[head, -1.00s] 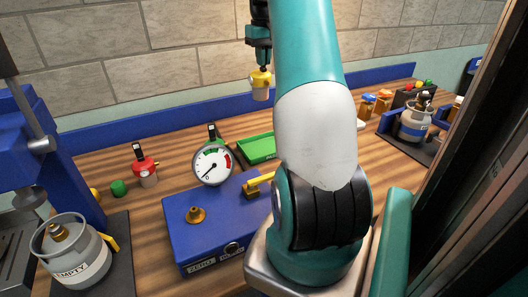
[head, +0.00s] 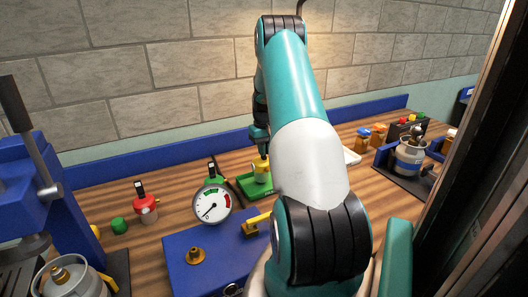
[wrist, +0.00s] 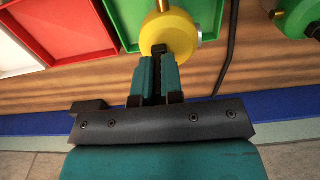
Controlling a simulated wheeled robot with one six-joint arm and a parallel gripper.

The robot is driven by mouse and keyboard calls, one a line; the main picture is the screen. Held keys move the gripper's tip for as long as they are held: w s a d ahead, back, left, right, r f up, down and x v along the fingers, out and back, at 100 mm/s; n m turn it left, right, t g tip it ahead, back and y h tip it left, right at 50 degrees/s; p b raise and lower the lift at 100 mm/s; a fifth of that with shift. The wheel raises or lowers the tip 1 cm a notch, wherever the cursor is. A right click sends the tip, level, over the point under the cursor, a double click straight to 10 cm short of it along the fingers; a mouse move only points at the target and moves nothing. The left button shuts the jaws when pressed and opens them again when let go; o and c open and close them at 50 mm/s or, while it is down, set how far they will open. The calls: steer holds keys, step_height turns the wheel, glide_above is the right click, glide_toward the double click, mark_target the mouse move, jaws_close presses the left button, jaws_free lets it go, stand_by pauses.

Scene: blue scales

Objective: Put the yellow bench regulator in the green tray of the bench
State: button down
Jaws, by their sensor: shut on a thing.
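The yellow bench regulator (head: 261,172) is at my gripper's tips, over or in the green tray (head: 249,187) in the head view. I cannot tell whether it touches the tray floor. In the wrist view the regulator (wrist: 169,35) shows its round yellow top and a grey side fitting, with the green tray (wrist: 121,22) around and behind it. My gripper (wrist: 160,58) is shut on the regulator's dark stem. In the head view my gripper (head: 262,150) points downward, and my arm hides the tray's right side.
A red tray (wrist: 72,22) and a white tray (wrist: 18,45) adjoin the green one. A green regulator (wrist: 297,18) stands close beside it. A red regulator (head: 146,207) stands at left.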

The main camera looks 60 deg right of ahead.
steer(key=shift+f, duration=0.95)
steer(key=shift+f, duration=0.15)
steer(key=c, duration=1.3)
jaws_free()
steer(key=shift+o, duration=0.2)
